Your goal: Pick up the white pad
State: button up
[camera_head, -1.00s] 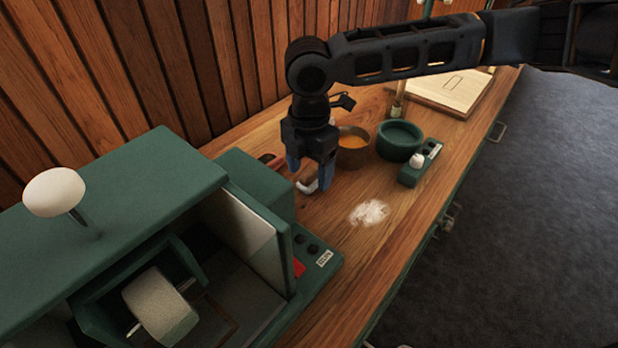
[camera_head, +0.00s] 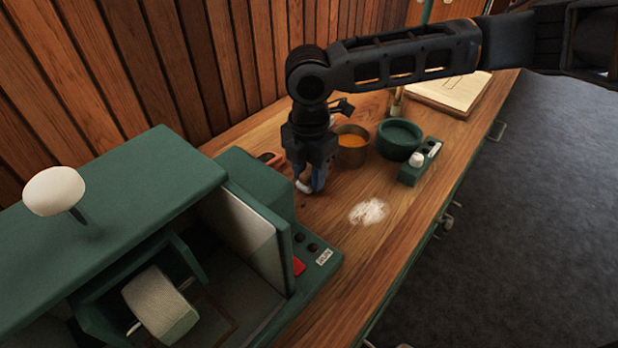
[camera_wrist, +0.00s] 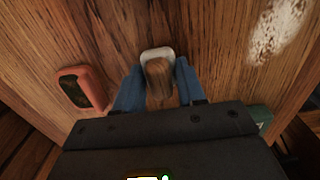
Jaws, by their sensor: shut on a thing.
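The white pad (camera_wrist: 156,53) shows in the wrist view as a pale rounded edge under a brown grip piece (camera_wrist: 159,80). The blue fingers of my gripper (camera_wrist: 158,70) are on either side of this brown piece and shut on it. In the head view, a small white part of the pad (camera_head: 303,187) shows at the fingertips of my gripper (camera_head: 310,186), low over the wooden bench. The fingers hide most of the pad there. I cannot tell whether it still touches the bench.
A green machine (camera_head: 140,190) stands close at the left. A copper pot with orange contents (camera_head: 352,157), a green bowl (camera_head: 399,150) and a small green holder (camera_head: 420,170) are to the right. A white powdery patch (camera_head: 367,211) marks the bench (camera_head: 340,235). A red-orange object (camera_wrist: 82,92) lies beside my gripper.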

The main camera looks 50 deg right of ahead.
jog(key=shift+r, duration=0.15)
jog(key=shift+r, duration=0.25)
jog(key=r, duration=0.3)
jog(key=shift+s+d+r, duration=0.2)
jog(key=shift+r, duration=0.15)
jog(key=s+d+r, duration=0.2)
jog(key=s, duration=0.1)
jog(key=s+d+r, duration=0.2)
jog(key=s, duration=0.1)
jog(key=s+d+r, duration=0.2)
jog(key=s, duration=0.1)
jog(key=shift+s+r, duration=0.2)
jog(key=shift+r, duration=0.05)
